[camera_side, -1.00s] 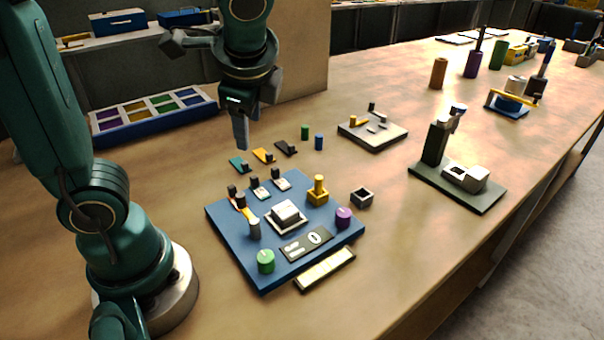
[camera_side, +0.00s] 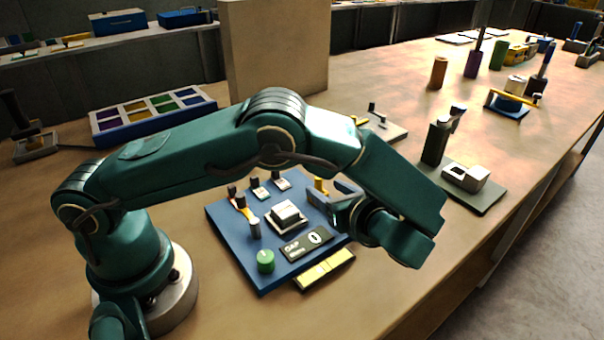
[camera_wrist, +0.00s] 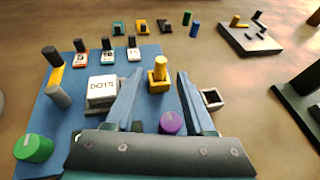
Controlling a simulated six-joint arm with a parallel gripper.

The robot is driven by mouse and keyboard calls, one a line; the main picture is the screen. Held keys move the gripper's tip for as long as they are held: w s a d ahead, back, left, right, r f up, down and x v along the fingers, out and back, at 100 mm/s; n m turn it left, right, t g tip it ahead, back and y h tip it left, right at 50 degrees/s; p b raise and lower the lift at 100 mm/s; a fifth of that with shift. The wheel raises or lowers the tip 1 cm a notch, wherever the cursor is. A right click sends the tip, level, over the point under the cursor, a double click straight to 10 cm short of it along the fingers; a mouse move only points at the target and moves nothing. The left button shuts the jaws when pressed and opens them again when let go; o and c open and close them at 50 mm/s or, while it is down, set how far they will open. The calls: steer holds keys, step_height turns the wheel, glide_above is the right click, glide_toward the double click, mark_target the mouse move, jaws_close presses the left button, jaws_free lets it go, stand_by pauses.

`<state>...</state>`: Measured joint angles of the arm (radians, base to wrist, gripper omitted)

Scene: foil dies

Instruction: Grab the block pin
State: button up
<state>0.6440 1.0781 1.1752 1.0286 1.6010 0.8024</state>
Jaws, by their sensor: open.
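A yellow pin (camera_wrist: 160,64) stands upright in a square yellow block (camera_wrist: 158,86) on the blue board (camera_wrist: 70,120). The pin's upper part (camera_side: 319,184) shows in the side view, where my gripper hides most of the block. My gripper (camera_wrist: 158,76) is open and empty. In the wrist view its fingers point toward the block, one on each side of it. I cannot tell how far the fingertips are from the pin. In the side view my gripper (camera_side: 328,194) is low over the board's right side.
A white block (camera_wrist: 102,90) sits left of the left finger. A purple knob (camera_wrist: 171,123) lies between the fingers, nearer the palm. A small grey open box (camera_wrist: 211,98) is beside the right finger. A green knob (camera_wrist: 34,148) and upright pegs (camera_wrist: 58,95) stand at left.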

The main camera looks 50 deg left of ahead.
mark_target(320, 185)
steer(key=shift+x, duration=2.4)
steer(key=shift+c, duration=0.3)
jaws_close()
